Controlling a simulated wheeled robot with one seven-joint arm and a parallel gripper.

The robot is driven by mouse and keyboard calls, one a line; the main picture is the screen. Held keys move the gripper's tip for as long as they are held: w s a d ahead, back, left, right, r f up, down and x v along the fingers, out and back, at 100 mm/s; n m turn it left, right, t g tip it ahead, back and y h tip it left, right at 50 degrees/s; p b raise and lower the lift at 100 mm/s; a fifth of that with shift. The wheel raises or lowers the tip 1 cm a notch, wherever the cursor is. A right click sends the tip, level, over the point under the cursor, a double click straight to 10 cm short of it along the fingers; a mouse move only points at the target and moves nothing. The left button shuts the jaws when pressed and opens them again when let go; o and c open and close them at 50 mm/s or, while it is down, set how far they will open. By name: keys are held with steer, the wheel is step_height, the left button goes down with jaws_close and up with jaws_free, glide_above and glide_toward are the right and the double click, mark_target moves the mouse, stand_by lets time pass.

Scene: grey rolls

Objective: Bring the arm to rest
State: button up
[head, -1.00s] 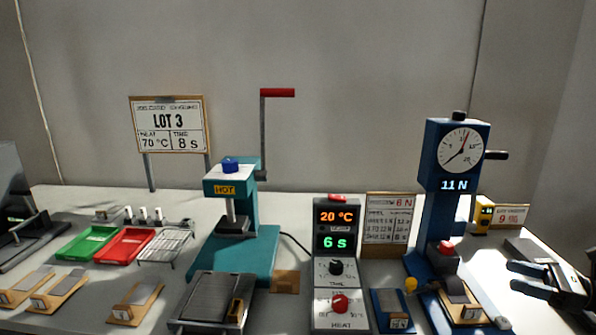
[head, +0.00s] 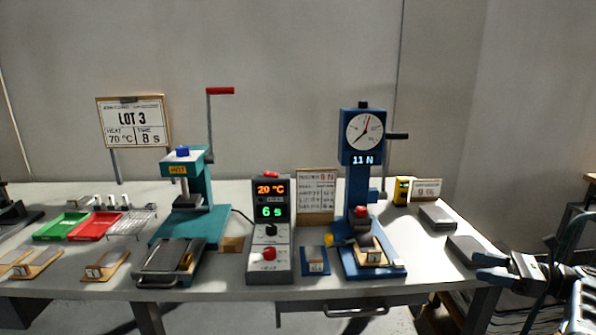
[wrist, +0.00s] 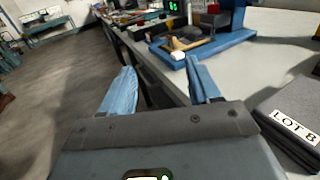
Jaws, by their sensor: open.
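My gripper (head: 486,268) is at the right end of the bench in the head view, beside a dark grey block there. Its two blue fingers (wrist: 160,88) stand apart in the wrist view, with nothing between them. My arm reaches in from the right edge of the head view. The gripper is close to the bench's front edge; I cannot tell whether it touches the block.
The bench (head: 425,270) carries a blue force tester (head: 360,185), a control box (head: 270,230) and a teal press (head: 185,195). Red (head: 97,227) and green (head: 62,226) trays lie left. A grey block labelled LOT 8 (wrist: 290,125) is right of my gripper in the wrist view. Floor shows left.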

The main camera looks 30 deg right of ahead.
steer(key=w+a+f+n+g+h, duration=0.1)
steer(key=a+f+g+h, duration=0.1)
steer(key=a+f, duration=0.65)
steer(key=w+a+f+n+g+h, duration=0.1)
steer(key=a+f+g+h, duration=0.15)
steer(key=a+f, duration=0.65)
steer(key=s+a+f+n+g+h, duration=0.3)
steer(key=s+a+f+n+h, duration=0.25)
steer(key=s+a+f, duration=0.45)
steer(key=s+a+r+n+h, duration=0.2)
steer(key=s+a+r+n, duration=0.3)
steer(key=s+a+n, duration=0.3)
steer(key=s+a+r+n+t, duration=0.2)
steer(key=a+r+n, duration=0.2)
steer(key=r, duration=0.4)
steer(key=s+a+r+n+t+y, duration=0.1)
steer(key=s+a+r+n+t, duration=0.1)
steer(key=r, duration=0.7)
steer(key=s+a+r+n+t+y, duration=0.1)
steer(key=s+a+r+n+t, duration=0.1)
steer(key=a+r+n, duration=0.3)
step_height(320, 180, up, 4)
steer(key=n+t, duration=0.1)
steer(key=n, duration=0.2)
steer(key=shift+a, duration=0.4)
